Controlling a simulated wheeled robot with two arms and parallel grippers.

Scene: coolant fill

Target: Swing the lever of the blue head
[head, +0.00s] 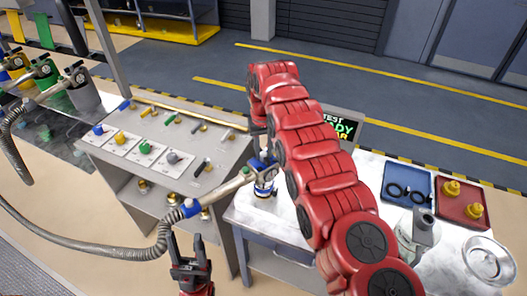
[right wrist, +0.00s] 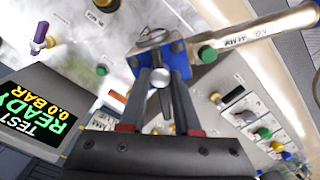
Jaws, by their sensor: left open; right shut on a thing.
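A pale handle with a hose (head: 222,190) runs from the head to the lower left. In the right wrist view the blue head (right wrist: 181,62) is close ahead, and the handle (right wrist: 255,32) points to the upper right. My right gripper (right wrist: 160,68) is shut on the lever (right wrist: 160,79), whose round silver end shows between the fingers. In the head view my red right arm hides much of this gripper. My left gripper (head: 190,252) is open and empty, below the hose.
A test screen (head: 345,130) reads READY; the wrist view shows 0.0 BAR. A blue tray (head: 407,178) and a red tray (head: 465,196) stand at the right. A grey cart (head: 180,125) with coloured fittings stands left. The grey hose (head: 110,252) crosses the lower left.

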